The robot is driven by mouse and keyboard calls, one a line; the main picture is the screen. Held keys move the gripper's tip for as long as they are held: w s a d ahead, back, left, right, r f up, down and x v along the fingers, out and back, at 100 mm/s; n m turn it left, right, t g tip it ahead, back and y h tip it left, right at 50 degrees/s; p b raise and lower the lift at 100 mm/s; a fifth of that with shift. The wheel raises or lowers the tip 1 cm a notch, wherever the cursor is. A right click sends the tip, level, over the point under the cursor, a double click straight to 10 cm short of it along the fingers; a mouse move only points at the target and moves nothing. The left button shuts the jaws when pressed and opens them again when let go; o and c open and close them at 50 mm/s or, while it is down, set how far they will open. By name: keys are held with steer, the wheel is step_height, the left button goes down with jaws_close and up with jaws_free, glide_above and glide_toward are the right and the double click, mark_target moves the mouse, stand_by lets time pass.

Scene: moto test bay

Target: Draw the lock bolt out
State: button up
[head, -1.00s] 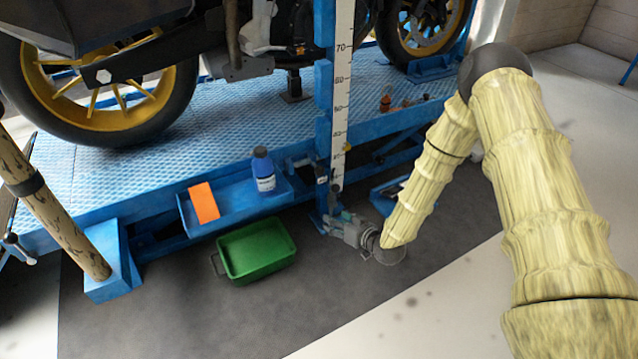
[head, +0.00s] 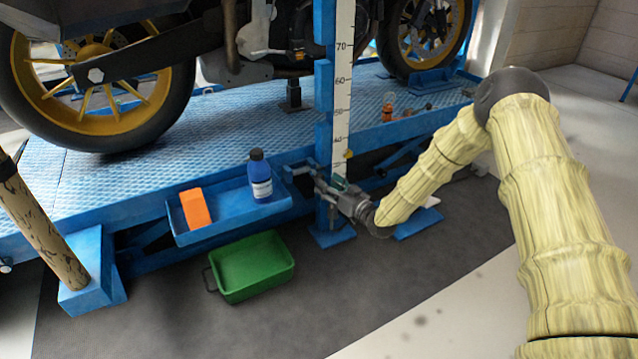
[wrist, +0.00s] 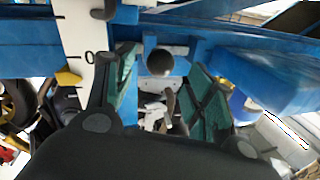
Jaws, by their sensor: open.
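A dark round knob (wrist: 160,62), which looks like the end of the lock bolt, shows in the wrist view on a grey plate by the blue lift structure. My gripper (wrist: 163,70) is open, with its green-padded fingers to the left and right of the knob. The knob appears between them; I cannot tell whether either finger touches it. In the head view my gripper (head: 328,188) is at the lower part of the blue post (head: 324,110) with the white scale (head: 342,100). The knob cannot be made out there behind the gripper.
A blue tray (head: 225,222) with an orange block (head: 195,208) and a blue bottle (head: 260,177) sits left of the post. A green bin (head: 252,268) is on the floor below. The motorcycle wheel (head: 100,85) stands on the blue lift platform (head: 130,180).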

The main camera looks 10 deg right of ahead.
mark_target(315, 174)
steer(key=shift+b+x, duration=1.05)
steer(key=shift+x, duration=1.6)
jaws_close()
